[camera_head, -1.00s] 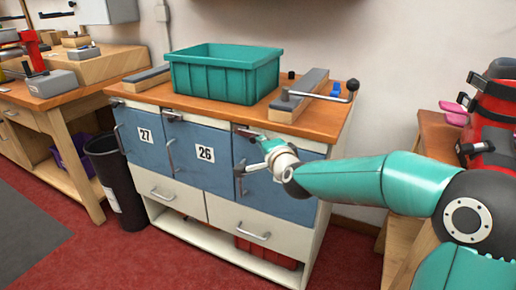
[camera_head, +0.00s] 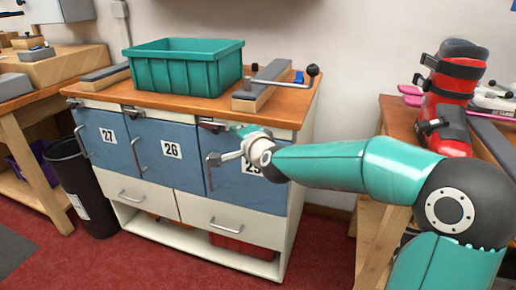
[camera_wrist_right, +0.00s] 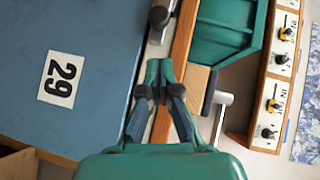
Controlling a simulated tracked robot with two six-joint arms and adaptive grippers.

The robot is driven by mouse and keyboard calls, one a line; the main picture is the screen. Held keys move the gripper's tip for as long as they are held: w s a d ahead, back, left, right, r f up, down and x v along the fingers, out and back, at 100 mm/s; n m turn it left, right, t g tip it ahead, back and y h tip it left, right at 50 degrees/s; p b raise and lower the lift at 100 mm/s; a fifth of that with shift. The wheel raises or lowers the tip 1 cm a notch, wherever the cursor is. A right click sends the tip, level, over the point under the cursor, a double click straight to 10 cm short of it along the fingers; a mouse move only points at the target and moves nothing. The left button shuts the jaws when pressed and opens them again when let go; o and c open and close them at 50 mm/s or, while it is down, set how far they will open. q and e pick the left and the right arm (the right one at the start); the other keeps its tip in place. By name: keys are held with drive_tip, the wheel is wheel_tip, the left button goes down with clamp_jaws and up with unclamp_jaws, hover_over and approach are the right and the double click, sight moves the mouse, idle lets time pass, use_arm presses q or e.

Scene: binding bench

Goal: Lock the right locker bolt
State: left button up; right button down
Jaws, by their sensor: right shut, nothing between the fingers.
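The right locker is the rightmost blue door (camera_head: 240,188) of the cabinet; its number plate is partly hidden behind my arm in the head view and reads 29 in the right wrist view (camera_wrist_right: 62,79). Its bolt (camera_head: 212,125) sits at the door's top edge, under the bench top. In the wrist view the bolt's dark knob (camera_wrist_right: 158,16) shows on a grey plate, just beyond my fingertips. My right gripper (camera_head: 238,128) is shut and empty, in front of the door's top edge, close to the bolt; it also shows in the wrist view (camera_wrist_right: 159,75). My left gripper is out of view.
A teal bin (camera_head: 185,70) and a clamp with a black-knobbed lever (camera_head: 284,80) stand on the wooden bench top. Doors 26 (camera_head: 171,163) and 27 are to the left. A table with a red boot (camera_head: 452,100) stands right. A black waste bin (camera_head: 80,185) is left.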

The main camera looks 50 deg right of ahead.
drive_tip(key=p+v, duration=0.2)
drive_tip(key=v, duration=0.8)
drive_tip(key=shift+f, duration=0.1)
